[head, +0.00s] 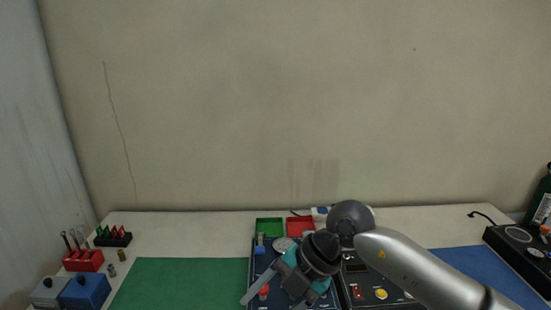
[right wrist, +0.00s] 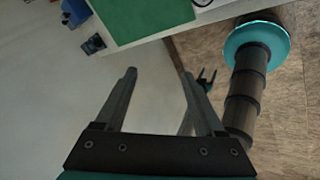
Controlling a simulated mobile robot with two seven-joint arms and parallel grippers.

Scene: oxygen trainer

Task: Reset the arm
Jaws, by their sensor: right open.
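My right gripper (head: 272,300) comes in from the right in the head view, low and in front of the dark control panel (head: 356,290). Its fingers point down and left and are spread apart. In the right wrist view the same gripper (right wrist: 159,73) is open, with nothing between its fingers. The arm and gripper hide part of the panel. My left gripper does not show in the head view, and I cannot make it out surely in the right wrist view.
A green mat (head: 178,284) lies left of the panel and a blue mat (head: 482,274) right of it. Green (head: 269,222) and red (head: 300,221) trays stand behind. Small racks (head: 84,262) and boxes (head: 86,291) stand far left. A black device (head: 522,243) and dark bottle (head: 541,200) stand far right.

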